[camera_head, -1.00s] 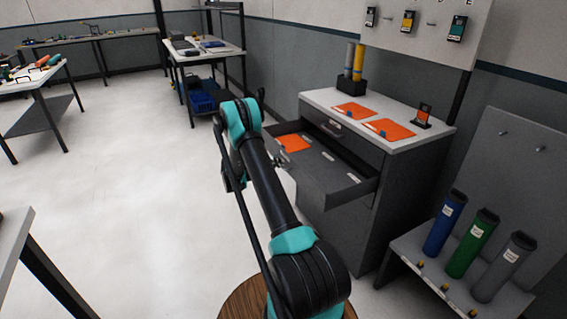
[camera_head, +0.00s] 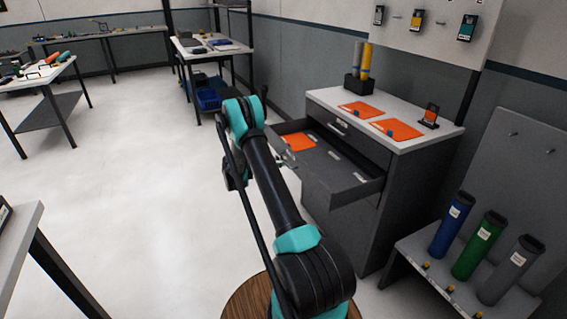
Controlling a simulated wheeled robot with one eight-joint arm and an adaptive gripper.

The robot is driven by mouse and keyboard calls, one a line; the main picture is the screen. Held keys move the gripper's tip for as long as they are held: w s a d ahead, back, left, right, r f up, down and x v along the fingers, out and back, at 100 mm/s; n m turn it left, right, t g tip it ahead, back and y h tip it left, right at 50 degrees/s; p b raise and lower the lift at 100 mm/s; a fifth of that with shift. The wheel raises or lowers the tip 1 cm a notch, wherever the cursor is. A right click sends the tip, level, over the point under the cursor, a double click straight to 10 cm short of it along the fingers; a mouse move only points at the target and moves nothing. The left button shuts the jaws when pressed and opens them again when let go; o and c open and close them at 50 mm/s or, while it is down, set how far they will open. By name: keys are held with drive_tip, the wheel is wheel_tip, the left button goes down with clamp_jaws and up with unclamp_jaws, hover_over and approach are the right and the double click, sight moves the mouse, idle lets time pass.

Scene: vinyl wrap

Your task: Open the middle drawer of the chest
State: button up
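The grey chest (camera_head: 352,221) with a white top stands right of the centre. One drawer (camera_head: 345,186) below a closed top drawer (camera_head: 341,128) is pulled well out towards the left front. An orange sheet and pale labels show inside it. My gripper (camera_head: 284,163) is at the drawer's front, partly hidden behind my arm. Only a small part of it shows, so I cannot tell whether its fingers are open or shut, or touch the handle. The drawer's front face and handle are hidden.
Orange sheets (camera_head: 396,129) and a holder with grey and yellow rolls (camera_head: 360,75) are on the chest top. A low stand (camera_head: 415,258) with blue, green and grey tubes is at the right front. A table corner (camera_head: 18,232) is at the left. Open floor lies left of my arm.

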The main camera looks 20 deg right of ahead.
drive_tip(key=w+v, duration=0.1)
drive_tip(key=v, duration=0.9)
drive_tip(key=shift+s, duration=0.45)
drive_tip(key=shift+r, duration=0.1)
drive_tip(key=s+r+y, duration=0.7)
drive_tip(key=s+r, duration=0.4)
drive_tip(key=s, duration=0.5)
drive_tip(key=s+a+t+y, duration=0.1)
drive_tip(key=s+a+y, duration=0.2)
drive_tip(key=s, duration=0.6)
drive_tip(key=s+a+f+t+y, duration=0.1)
drive_tip(key=s+a, duration=0.3)
drive_tip(key=s, duration=0.5)
drive_tip(key=s+a+m+y, duration=0.1)
drive_tip(key=s+a+y, duration=0.2)
drive_tip(key=s, duration=0.6)
drive_tip(key=shift+a+f+t+y, duration=0.25)
drive_tip(key=shift+f+t+y, duration=0.15)
drive_tip(key=shift+y, duration=0.4)
drive_tip(key=shift+s, duration=0.1)
